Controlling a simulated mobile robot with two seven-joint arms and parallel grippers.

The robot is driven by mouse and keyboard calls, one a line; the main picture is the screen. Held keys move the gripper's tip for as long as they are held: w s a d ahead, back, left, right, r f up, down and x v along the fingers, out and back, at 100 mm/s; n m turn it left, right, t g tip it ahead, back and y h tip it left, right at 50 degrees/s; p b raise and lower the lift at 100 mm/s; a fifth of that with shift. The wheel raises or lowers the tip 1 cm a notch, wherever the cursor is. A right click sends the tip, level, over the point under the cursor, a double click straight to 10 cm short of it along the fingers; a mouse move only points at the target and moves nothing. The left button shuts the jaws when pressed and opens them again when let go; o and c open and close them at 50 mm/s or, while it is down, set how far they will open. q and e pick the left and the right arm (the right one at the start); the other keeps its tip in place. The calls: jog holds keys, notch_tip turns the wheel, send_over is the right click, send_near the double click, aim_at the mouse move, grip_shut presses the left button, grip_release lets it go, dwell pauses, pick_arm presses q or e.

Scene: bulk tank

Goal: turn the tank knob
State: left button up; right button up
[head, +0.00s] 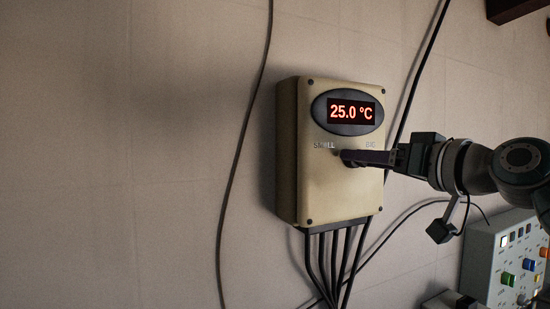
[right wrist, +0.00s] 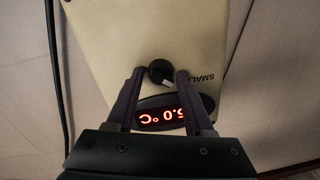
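The tank knob (right wrist: 160,72) is a small round black knob with a light pointer mark, on the front of a beige control box (head: 298,165). In the head view my right gripper hides most or all of it. My right gripper (head: 345,156) reaches in from the right to the box front, below the display. In the right wrist view its two fingers (right wrist: 160,71) are open, one on each side of the knob, with gaps showing. I cannot tell how deep the tips sit around it. My left gripper is not in view.
The oval display (head: 349,112) reads 25.0 °C. The labels SMALL (head: 324,146) and BIG flank the knob area. Several black cables (head: 333,260) hang below the box. A grey panel (head: 503,260) with coloured switches stands at lower right. The wall at left is clear except for one cable.

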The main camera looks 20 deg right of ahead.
grip_shut()
jog(key=shift+m, duration=0.3)
jog(key=shift+f+m+t+h+p, duration=0.2)
jog(key=shift+m+p, duration=0.7)
jog(key=shift+m, duration=2.45)
jog(key=shift+f+m+t+h+p, duration=0.2)
jog(key=shift+m+p, duration=0.75)
jog(key=shift+m, duration=2.45)
jog(key=shift+m+h+p, duration=0.3)
jog(key=shift+m+p, duration=0.6)
jog(key=shift+m, duration=2.45)
jog(key=shift+o, duration=0.3)
grip_release()
jog(key=shift+o, duration=1.2)
jog(key=shift+r, duration=0.1)
